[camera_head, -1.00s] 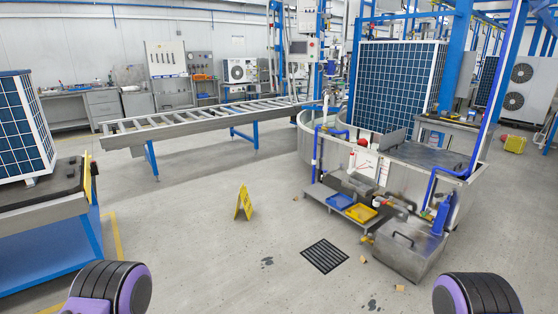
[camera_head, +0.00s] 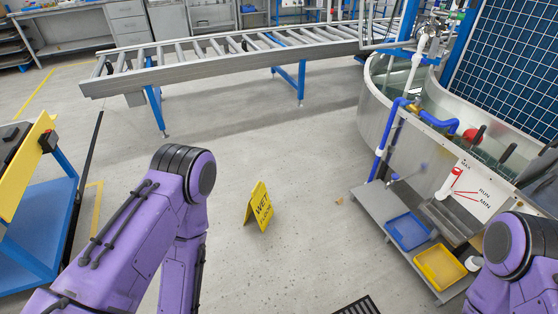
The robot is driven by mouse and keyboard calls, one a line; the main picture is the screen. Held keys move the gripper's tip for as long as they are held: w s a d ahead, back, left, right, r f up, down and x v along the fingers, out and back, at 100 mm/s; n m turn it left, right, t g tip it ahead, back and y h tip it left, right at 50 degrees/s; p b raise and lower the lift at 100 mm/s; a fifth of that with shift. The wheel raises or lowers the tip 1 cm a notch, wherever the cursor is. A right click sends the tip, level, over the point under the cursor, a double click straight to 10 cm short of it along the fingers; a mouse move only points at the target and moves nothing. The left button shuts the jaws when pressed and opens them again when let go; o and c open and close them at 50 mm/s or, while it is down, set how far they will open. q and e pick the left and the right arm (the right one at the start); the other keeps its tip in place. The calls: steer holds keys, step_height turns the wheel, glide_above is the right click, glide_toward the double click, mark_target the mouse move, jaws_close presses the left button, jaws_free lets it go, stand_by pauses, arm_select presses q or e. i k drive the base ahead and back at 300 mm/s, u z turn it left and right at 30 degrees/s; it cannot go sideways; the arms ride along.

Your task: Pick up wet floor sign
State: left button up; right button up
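The yellow wet floor sign (camera_head: 259,206) stands upright on the grey floor near the middle of the view, with dark lettering on its face. My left arm, purple with a black joint, comes in from the lower left and bends down just left of the sign. My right arm shows at the lower right edge, in front of the test tank area. Nothing is seen touching the sign.
A roller conveyor (camera_head: 240,62) on blue legs crosses behind the sign. At right stand a round metal tank (camera_head: 378,125) and a low shelf with a blue tray (camera_head: 389,233) and a yellow tray (camera_head: 420,272). A floor drain (camera_head: 358,307) lies in front. Floor around the sign is clear.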

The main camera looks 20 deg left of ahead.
mark_target(260, 203)
steer(key=i, duration=2.85)
steer(key=u, duration=2)
